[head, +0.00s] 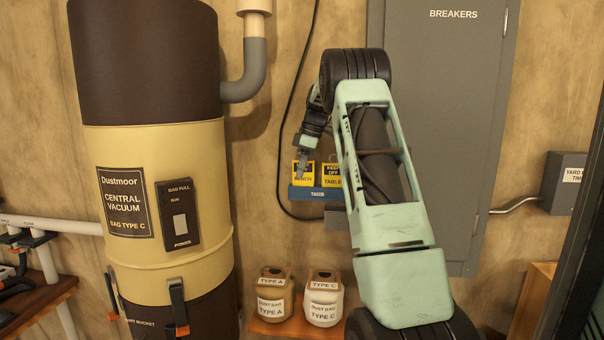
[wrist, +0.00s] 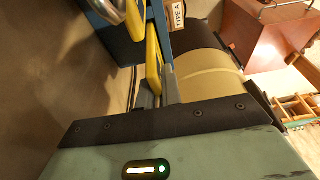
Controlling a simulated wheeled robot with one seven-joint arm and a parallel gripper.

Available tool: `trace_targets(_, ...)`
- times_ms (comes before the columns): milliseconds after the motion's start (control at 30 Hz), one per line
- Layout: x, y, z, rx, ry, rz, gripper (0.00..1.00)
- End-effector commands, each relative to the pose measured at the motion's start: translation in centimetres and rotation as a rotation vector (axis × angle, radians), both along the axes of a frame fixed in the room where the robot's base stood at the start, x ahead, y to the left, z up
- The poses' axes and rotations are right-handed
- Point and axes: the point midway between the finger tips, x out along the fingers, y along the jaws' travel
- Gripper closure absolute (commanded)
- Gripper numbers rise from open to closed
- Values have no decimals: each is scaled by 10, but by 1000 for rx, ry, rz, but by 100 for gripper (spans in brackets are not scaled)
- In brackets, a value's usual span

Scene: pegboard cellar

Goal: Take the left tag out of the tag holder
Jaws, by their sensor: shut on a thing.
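The blue tag holder (head: 316,194), labelled "TAGS", is on the wall left of the grey cabinet. The left tag (head: 297,177) is yellow with a black top and reads "BENCH". Its lower edge meets the holder; I cannot tell whether it is fully seated. The right tag (head: 333,176) is similar and stands beside it. My gripper (head: 303,172) reaches down over the left tag and hides part of it. In the wrist view my gripper's fingers (wrist: 159,90) are shut on the yellow left tag (wrist: 153,65), close to the blue holder (wrist: 160,22).
A grey breaker cabinet (head: 450,130) stands right of the holder, behind my arm. A large vacuum canister (head: 150,250) is at left. Two dust bag containers, type A (head: 272,300) and type C (head: 323,303), stand below on a wooden shelf. A black cable hangs beside the holder.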

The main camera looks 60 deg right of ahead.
Motion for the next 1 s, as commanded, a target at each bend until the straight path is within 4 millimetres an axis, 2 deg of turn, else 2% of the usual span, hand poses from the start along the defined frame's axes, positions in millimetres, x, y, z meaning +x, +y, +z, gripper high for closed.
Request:
trace_targets(600,0,-1,79,-1,-2,-1,100)
trace_targets(800,0,0,92,0,0,0,100)
trace_targets(1000,0,0,95,1,0,0,100)
